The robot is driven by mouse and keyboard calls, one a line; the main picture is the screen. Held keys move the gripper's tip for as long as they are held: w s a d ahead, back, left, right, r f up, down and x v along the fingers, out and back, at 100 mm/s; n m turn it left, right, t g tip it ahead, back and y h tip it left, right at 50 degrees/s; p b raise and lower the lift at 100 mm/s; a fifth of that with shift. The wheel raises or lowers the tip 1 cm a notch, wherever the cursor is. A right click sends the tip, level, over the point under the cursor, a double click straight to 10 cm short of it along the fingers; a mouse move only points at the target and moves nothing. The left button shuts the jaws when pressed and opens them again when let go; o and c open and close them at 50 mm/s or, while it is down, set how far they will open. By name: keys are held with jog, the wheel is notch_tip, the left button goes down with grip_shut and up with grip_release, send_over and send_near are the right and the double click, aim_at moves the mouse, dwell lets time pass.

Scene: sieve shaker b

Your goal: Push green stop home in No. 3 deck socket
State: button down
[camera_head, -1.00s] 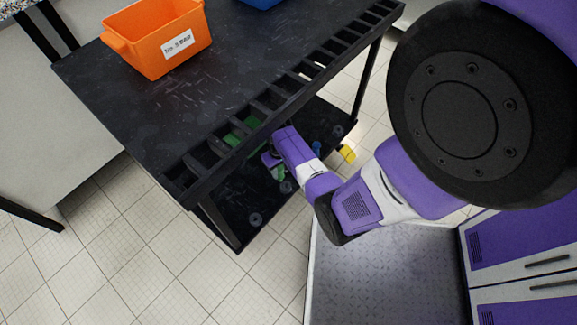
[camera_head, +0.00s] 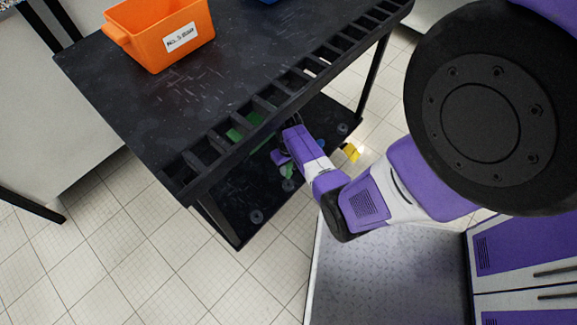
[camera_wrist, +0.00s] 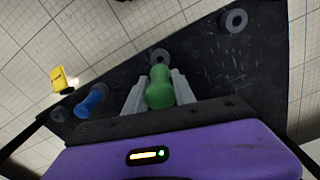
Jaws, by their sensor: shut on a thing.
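The green stop (camera_wrist: 159,88) is a rounded, bottle-like green piece between the two grey fingers of my gripper (camera_wrist: 159,94) in the wrist view. The fingers are shut on it. A grey ring socket (camera_wrist: 160,57) on the black lower deck (camera_wrist: 205,75) lies just beyond the stop's far end; I cannot tell whether the stop is in it or apart from it. No socket number is readable. In the head view my gripper (camera_head: 281,158) is under the cart's top edge, mostly hidden, with a bit of green (camera_head: 287,171) below it.
A second ring socket (camera_wrist: 234,20) is bare. A blue stop (camera_wrist: 92,100) lies tilted by another ring (camera_wrist: 60,114). A yellow object (camera_wrist: 58,79) is beyond the deck edge. The cart's slotted top edge (camera_head: 262,108) overhangs my arm. An orange bin (camera_head: 160,38) stands on top.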

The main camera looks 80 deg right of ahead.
aim_at(288, 177)
jog(key=shift+f+b, duration=1.45)
jog(key=shift+f, duration=0.65)
jog(key=shift+f+b, duration=1.25)
jog(key=shift+f, duration=0.8)
dwell(0.6)
jog(key=c, duration=0.9)
grip_release()
jog(key=shift+c, duration=0.2)
jog(key=shift+r, duration=0.1)
notch_tip(288, 177, up, 8)
jog(key=p, duration=0.3)
jog(key=shift+p, duration=0.35)
jog(key=shift+f, duration=0.2)
